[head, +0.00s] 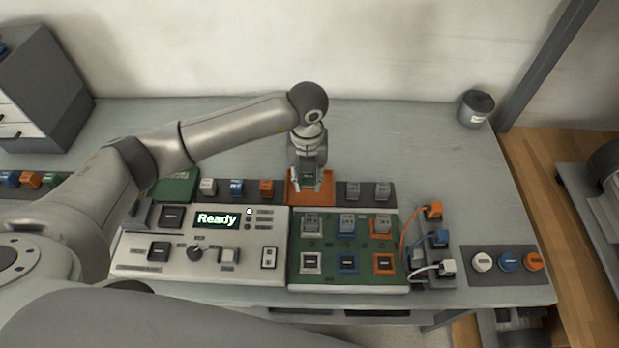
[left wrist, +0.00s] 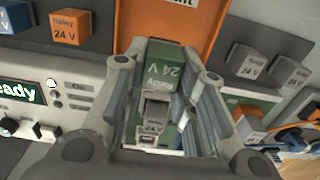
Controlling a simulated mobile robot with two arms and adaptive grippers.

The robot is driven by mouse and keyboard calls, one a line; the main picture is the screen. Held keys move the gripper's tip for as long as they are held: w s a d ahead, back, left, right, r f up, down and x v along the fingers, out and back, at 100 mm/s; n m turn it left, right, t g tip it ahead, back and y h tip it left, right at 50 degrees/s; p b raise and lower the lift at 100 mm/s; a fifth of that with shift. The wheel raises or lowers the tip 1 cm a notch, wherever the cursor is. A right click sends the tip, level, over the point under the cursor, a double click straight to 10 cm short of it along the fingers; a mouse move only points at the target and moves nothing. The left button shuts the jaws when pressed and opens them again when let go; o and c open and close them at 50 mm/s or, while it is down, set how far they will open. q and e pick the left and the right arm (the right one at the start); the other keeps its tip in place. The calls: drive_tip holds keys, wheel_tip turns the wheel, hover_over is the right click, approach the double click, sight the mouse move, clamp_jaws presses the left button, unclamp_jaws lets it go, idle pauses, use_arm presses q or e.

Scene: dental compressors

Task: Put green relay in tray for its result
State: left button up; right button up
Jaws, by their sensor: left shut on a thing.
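My left gripper (head: 308,184) is shut on the green relay, marked "Relay 24 V", which shows between the fingers in the left wrist view (left wrist: 165,68). In the head view the gripper points down over the orange tray (head: 325,198), behind the test board. The orange tray also shows behind the relay in the left wrist view (left wrist: 198,22). I cannot tell whether the relay touches the tray. A green tray (head: 176,187) lies at the left end of the relay row. My right gripper is not in view.
The tester (head: 200,240) shows "Ready" on its display (head: 216,219). The green board (head: 330,258) beside it holds several relays and sockets. White, blue and orange relays (head: 237,187) stand between the trays; two grey relays (head: 368,190) stand right of the orange tray. Cables plug in further right.

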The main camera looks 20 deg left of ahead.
sight(309, 183)
use_arm(q)
drive_tip(key=shift+w+f, duration=0.9)
drive_tip(key=shift+f, duration=0.15)
wheel_tip(309, 183, down, 2)
drive_tip(key=shift+f+p, duration=0.1)
drive_tip(key=shift+p, duration=1)
drive_tip(key=shift+f, duration=0.4)
drive_tip(key=shift+f, duration=0.15)
drive_tip(key=o, duration=1.1)
drive_tip(key=shift+c, duration=0.2)
